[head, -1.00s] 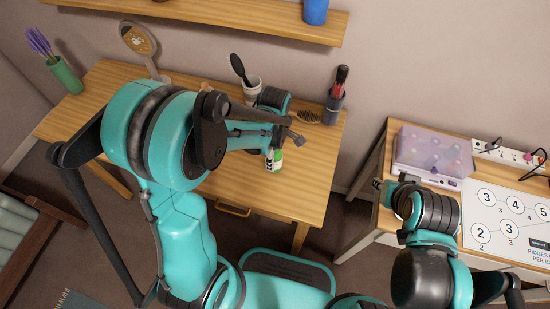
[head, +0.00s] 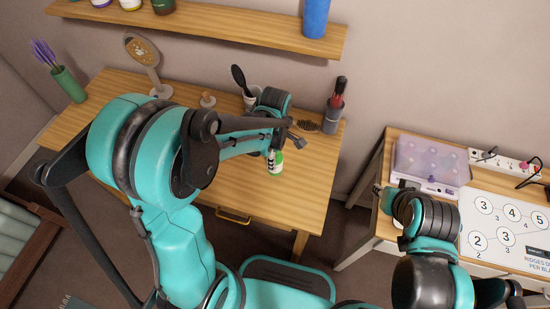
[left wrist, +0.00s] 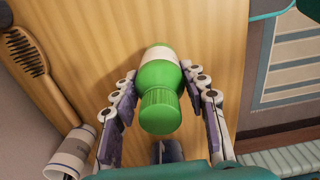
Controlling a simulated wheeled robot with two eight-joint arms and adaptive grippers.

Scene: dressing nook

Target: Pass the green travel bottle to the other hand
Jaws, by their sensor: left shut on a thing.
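The green travel bottle (head: 276,162) has a white band and a ribbed green cap. In the left wrist view the bottle (left wrist: 160,85) is between the two finger pads, cap towards the camera, with the wooden tabletop behind it. My left gripper (left wrist: 161,115) is shut on it. In the head view my left forearm and wrist hide most of this gripper, and the bottle shows just below them over the desk. I cannot tell whether the bottle touches the desk. My right arm is at the right, by the side table; its fingers cannot be made out.
A purple box (head: 428,160) sits on the side table. A shelf (head: 220,33) hangs above.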

